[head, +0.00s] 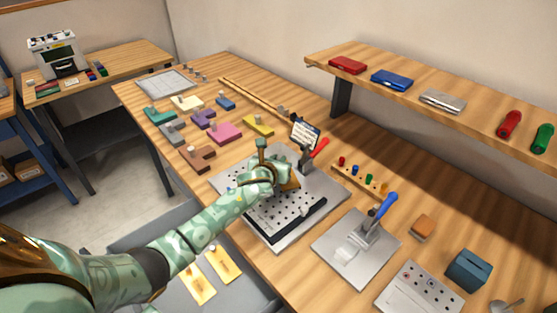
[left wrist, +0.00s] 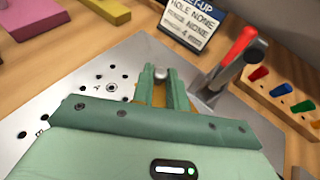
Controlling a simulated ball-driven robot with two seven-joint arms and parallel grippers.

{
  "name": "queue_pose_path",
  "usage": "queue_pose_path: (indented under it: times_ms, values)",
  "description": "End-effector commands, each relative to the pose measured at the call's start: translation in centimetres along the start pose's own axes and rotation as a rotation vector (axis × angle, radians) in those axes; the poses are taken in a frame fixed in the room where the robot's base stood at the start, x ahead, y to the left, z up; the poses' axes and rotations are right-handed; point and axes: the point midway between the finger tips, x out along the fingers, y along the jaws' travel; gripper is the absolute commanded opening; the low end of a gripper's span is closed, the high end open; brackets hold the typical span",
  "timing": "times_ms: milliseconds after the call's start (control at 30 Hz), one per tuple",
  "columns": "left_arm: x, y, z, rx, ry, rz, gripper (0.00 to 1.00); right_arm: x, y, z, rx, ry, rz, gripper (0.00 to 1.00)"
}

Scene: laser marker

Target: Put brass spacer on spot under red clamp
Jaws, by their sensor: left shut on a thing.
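My left gripper (head: 281,180) is shut over the perforated metal plate (head: 230,184). In the left wrist view its fingers (left wrist: 160,84) close around a small grey knob (left wrist: 160,73), with brass-coloured metal showing beside and below them. This appears to be the brass spacer (head: 293,185), mostly hidden by the gripper. I cannot tell whether it touches the plate. The red clamp (head: 318,148) stands at the plate's back right corner, its handle raised; it is right of the fingers in the left wrist view (left wrist: 236,48). The spot under it is hidden. My right gripper is not in view.
A small set-up sign (head: 304,133) stands behind the plate. A peg rack (head: 360,181) and a blue-handled clamp (head: 372,225) are to the right. Coloured blocks (head: 224,132) lie at left. Two brass-coloured plates (head: 222,264) lie in the open drawer below.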

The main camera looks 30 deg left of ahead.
Motion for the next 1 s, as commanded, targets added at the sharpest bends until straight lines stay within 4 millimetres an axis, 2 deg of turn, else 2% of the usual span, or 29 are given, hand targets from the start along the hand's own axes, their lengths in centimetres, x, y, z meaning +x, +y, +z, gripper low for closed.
queue_pose_path:
  times_ms: [367,933,967,1000]
  values:
    - [0.0,0.0,0.1,0.0,-0.001,0.0,0.0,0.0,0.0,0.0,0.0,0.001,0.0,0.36]
    - [0.4,0.0,-0.9,0.001,-0.001,0.001,0.0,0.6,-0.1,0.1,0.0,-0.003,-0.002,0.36]
    - [0.4,0.0,-1.0,0.001,-0.001,0.001,0.18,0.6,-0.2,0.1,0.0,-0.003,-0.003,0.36]
    - [0.4,0.0,-0.9,0.0,-0.001,0.0,0.29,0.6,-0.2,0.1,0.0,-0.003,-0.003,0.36]
